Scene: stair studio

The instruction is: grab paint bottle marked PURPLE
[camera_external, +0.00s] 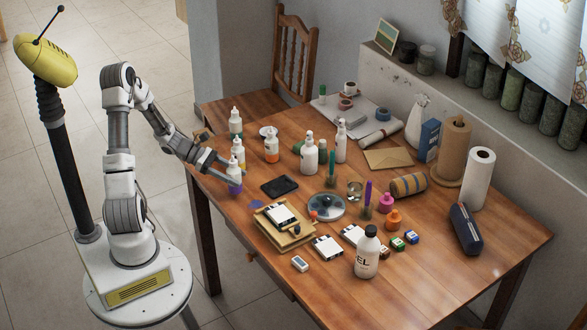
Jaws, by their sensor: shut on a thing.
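A white squeeze bottle with a purple lower part (235,187) stands near the left edge of the wooden table (420,270). My gripper (232,172) reaches in from the left and is shut on this bottle at its upper body. The bottle looks upright; whether its base touches the table is hard to tell. Any lettering on it is too small to read. Close behind it stands a bottle with a yellow band (238,152). A bottle with orange paint (271,147) and one with a green band (235,124) stand nearby.
A black tablet-like slab (280,186) and a wooden box with a card (305,238) lie right of and below the bottle. White bottles (309,155) stand farther right. A chair (297,50) is behind the table. The table's right front is mostly clear.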

